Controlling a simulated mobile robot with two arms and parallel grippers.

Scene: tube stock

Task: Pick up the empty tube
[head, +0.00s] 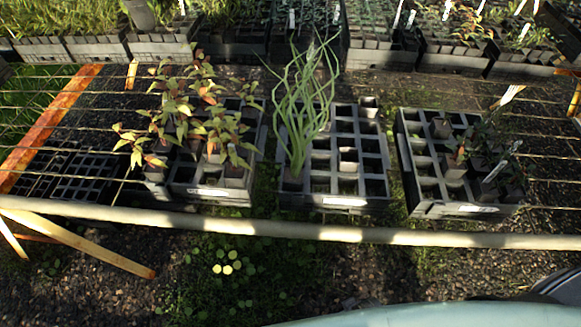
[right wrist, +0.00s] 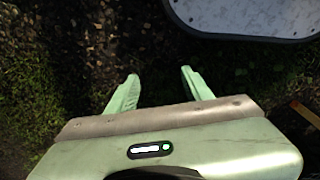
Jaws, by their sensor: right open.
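The middle tray (head: 335,202) is a dark grid of square cells on the wire bench. One small grey-brown tube (head: 348,160) without a visible plant stands in a cell right of its middle. A second similar tube (head: 369,106) is at its back right corner. A tall green stringy plant (head: 303,110) stands on its left side. The right tray (head: 468,209) holds a tube (head: 441,127) at its back and leafy plants at its right; whether that tube is empty is unclear. My right gripper (right wrist: 159,73) is open and empty above dark ground, away from the trays. My left gripper is not in view.
The left tray (head: 210,192) is crowded with reddish-green leafy plants. A pale rail (head: 330,233) runs along the bench front. Empty black trays (head: 84,179) lie at the left. More planted trays line the back. Mossy gravel lies in front of the rail.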

